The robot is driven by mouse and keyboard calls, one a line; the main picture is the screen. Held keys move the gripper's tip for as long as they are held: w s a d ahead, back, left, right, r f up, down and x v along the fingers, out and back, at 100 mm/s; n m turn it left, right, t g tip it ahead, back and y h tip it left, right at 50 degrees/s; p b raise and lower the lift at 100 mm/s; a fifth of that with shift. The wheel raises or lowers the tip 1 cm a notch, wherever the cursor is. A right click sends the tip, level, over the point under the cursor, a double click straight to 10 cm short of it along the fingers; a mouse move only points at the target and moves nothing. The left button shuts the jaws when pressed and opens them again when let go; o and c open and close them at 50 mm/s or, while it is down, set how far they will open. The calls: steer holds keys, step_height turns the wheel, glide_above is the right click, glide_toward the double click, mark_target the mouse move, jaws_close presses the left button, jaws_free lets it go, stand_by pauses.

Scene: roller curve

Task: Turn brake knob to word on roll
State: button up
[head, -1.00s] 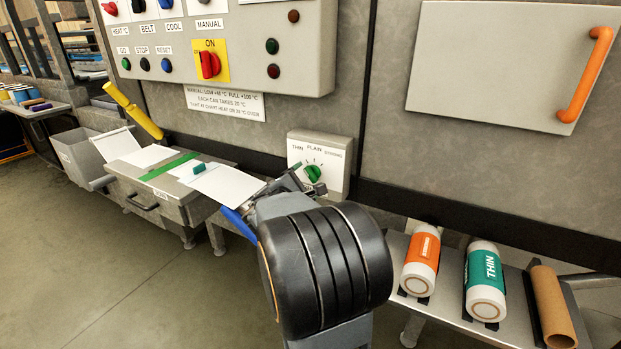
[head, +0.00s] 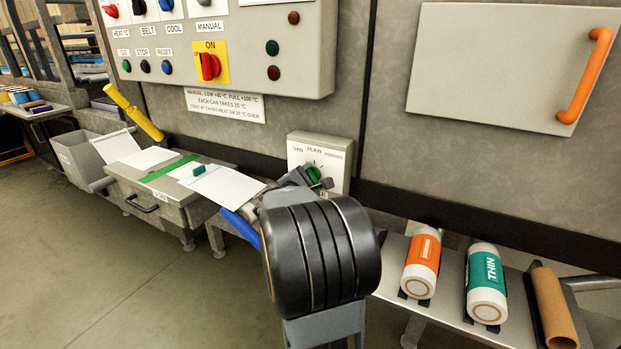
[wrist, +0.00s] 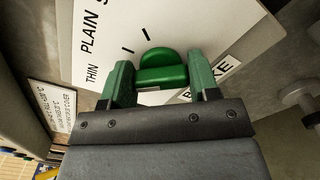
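The green brake knob (head: 313,172) sits on a pale plate (head: 337,150) with THIN, PLAIN and a third word too small to read surely. In the wrist view the knob (wrist: 160,70) lies between the two fingers of my gripper (wrist: 161,82), with no clear gap at either side; whether they press on it I cannot tell. A label below the knob is partly hidden, ending in KE. Where the knob points is not clear. On the shelf at right lie a white roll with a teal THIN band (head: 486,280) and one with an orange band (head: 422,262), its word hard to read.
A brown cardboard tube (head: 554,305) lies at the shelf's right end. A control panel (head: 220,50) with buttons and a red switch hangs above. A machine bed with white sheets (head: 228,187) is at left. A blue bar (head: 240,228) is beside my wrist.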

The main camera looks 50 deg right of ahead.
steer(key=c, duration=0.4)
steer(key=m+b, duration=0.1)
steer(key=b, duration=0.1)
steer(key=shift+f+b, duration=0.35)
steer(key=shift+b, duration=0.05)
steer(key=m+b, duration=0.1)
steer(key=b, duration=0.2)
steer(key=shift+f+m, duration=0.15)
steer(key=shift+m, duration=0.15)
steer(key=m+b, duration=0.2)
steer(key=b, duration=0.3)
steer(key=shift+s+m+b, duration=0.1)
steer(key=shift+m+b, duration=0.25)
steer(key=shift+m, duration=0.05)
steer(key=m+b, duration=0.2)
steer(key=b, duration=0.1)
steer(key=shift+r, duration=0.2)
steer(key=shift+r+m+b, duration=0.1)
steer(key=shift+m+b, duration=0.2)
steer(key=shift+b, duration=0.1)
steer(key=o, duration=0.9)
steer(key=shift+o, duration=0.2)
